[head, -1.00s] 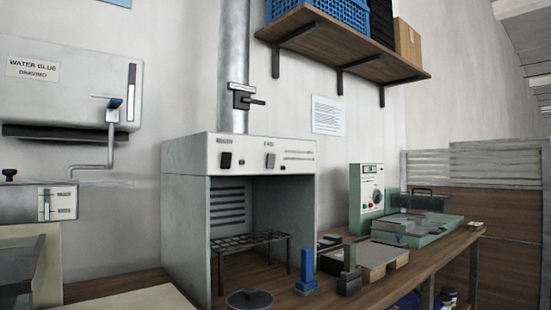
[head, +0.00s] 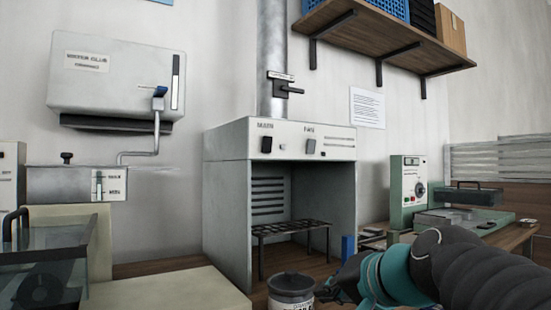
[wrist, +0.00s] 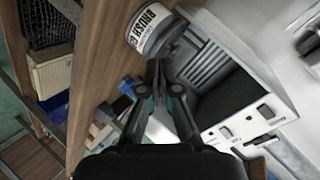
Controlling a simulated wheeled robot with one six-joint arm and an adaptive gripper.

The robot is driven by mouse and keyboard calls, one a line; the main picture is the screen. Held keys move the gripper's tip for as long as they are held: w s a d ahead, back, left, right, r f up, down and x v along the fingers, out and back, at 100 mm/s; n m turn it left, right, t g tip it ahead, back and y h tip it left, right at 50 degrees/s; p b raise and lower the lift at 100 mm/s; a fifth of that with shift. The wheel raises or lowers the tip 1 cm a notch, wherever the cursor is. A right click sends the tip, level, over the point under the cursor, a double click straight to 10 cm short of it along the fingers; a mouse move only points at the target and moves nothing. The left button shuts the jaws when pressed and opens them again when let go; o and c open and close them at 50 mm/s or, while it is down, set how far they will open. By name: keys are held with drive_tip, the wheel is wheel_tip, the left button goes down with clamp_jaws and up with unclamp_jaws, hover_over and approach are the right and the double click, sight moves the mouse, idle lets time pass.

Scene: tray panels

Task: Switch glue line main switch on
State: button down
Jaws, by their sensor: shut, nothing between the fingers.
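The grey booth (head: 230,139) stands mid-bench with a sloped front panel. The panel carries a dark rocker switch (head: 267,144) under a label that seems to read MAIN, and a greyer rocker (head: 310,146) under FAN. I cannot tell their on or off positions. The booth shows sideways in the wrist view (wrist: 265,55), with its panel at lower right. My gripper (head: 335,282) is low at the front right of the booth, below the panel and apart from the switches. In the wrist view my gripper (wrist: 158,70) is shut and empty, near a labelled jar.
The jar (head: 291,297) stands before the booth opening, close to my gripper. A blue block (head: 348,247) is behind my arm. A green control box (head: 408,192) is at right. A WATER GLUE tank (head: 115,80) with a pipe hangs at left. Air before the panel is clear.

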sight(269, 138)
drive_tip(key=w+a+r+m+t+y+b, duration=0.1)
drive_tip(key=w+r+m+t+y, duration=0.1)
drive_tip(key=r, duration=0.9)
drive_tip(key=w+a+r+m+t+y+b, duration=0.1)
drive_tip(key=w+r+m+t+y+b, duration=0.1)
drive_tip(key=w+r, duration=0.5)
wheel_tip(269, 138, up, 6)
drive_tip(key=shift+w+f+m+t+y, duration=0.25)
drive_tip(key=shift+m+t+y, duration=0.45)
drive_tip(key=shift+m+t, duration=0.35)
drive_tip(key=shift+w+a, duration=0.1)
drive_tip(key=shift+w, duration=0.05)
drive_tip(key=p+x, duration=0.4)
drive_tip(key=x, duration=0.9)
drive_tip(key=shift+w+a+r, duration=0.1)
drive_tip(key=shift+w+a, duration=0.15)
drive_tip(key=shift+w, duration=0.1)
